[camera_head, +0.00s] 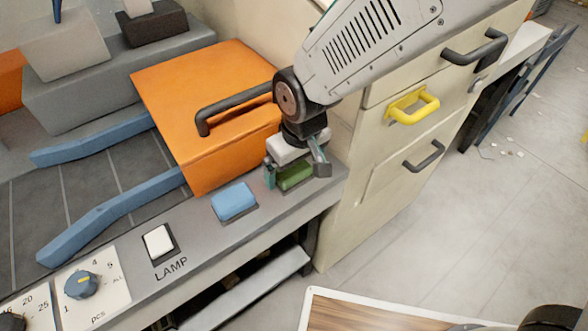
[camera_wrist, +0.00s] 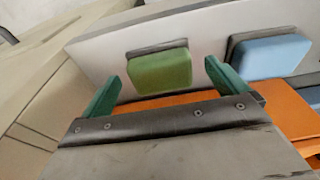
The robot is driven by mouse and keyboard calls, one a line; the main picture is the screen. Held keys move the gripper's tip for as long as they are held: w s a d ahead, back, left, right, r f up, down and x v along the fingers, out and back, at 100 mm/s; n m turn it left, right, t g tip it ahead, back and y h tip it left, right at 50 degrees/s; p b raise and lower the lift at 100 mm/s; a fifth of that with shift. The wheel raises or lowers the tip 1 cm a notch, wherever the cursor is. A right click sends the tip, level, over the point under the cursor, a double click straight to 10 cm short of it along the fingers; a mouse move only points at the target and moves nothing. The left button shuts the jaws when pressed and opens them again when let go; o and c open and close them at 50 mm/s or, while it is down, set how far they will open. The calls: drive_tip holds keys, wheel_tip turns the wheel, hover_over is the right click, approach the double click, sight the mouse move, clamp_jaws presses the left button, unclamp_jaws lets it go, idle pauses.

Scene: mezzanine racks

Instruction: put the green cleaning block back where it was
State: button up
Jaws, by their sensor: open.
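The green cleaning block (camera_head: 296,177) rests on the grey ledge, to the right of a similar blue block (camera_head: 234,201). My gripper (camera_head: 294,171) is over the green block, pointing down, with its fingers apart. In the wrist view the green block (camera_wrist: 160,71) lies ahead of the gap between my two green fingertips (camera_wrist: 162,78), with a dark edge showing along one side of it. Nothing is held between the fingers. In the head view, my fingers and wrist hide part of the green block. I cannot tell whether the fingers touch it.
An orange box (camera_head: 205,105) with a dark handle stands just behind the ledge. A white lamp switch (camera_head: 158,243) and a blue dial (camera_head: 81,284) are farther left. Cream drawers with a yellow handle (camera_head: 413,105) stand to the right. The floor beyond is mostly open.

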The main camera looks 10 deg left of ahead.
sight(299, 184)
wheel_tip(299, 184, up, 10)
drive_tip(key=s+d, duration=0.1)
drive_tip(key=shift+d+f, duration=0.1)
drive_tip(key=d+r+m, duration=0.2)
drive_tip(key=d+r, duration=0.1)
drive_tip(key=d, duration=0.7)
drive_tip(key=d+r+m, duration=0.2)
drive_tip(key=d+r, duration=0.2)
drive_tip(key=d, duration=0.5)
drive_tip(key=s+d+m, duration=0.3)
drive_tip(key=s+d, duration=0.2)
drive_tip(key=d, duration=0.3)
drive_tip(key=s+d+r+m+h, duration=0.1)
drive_tip(key=s+d+m, duration=0.1)
drive_tip(key=s+d, duration=0.4)
drive_tip(key=shift+s+d+m, duration=0.2)
drive_tip(key=shift+d+m, duration=0.2)
drive_tip(key=shift+d, duration=0.55)
drive_tip(key=shift+r, duration=0.1)
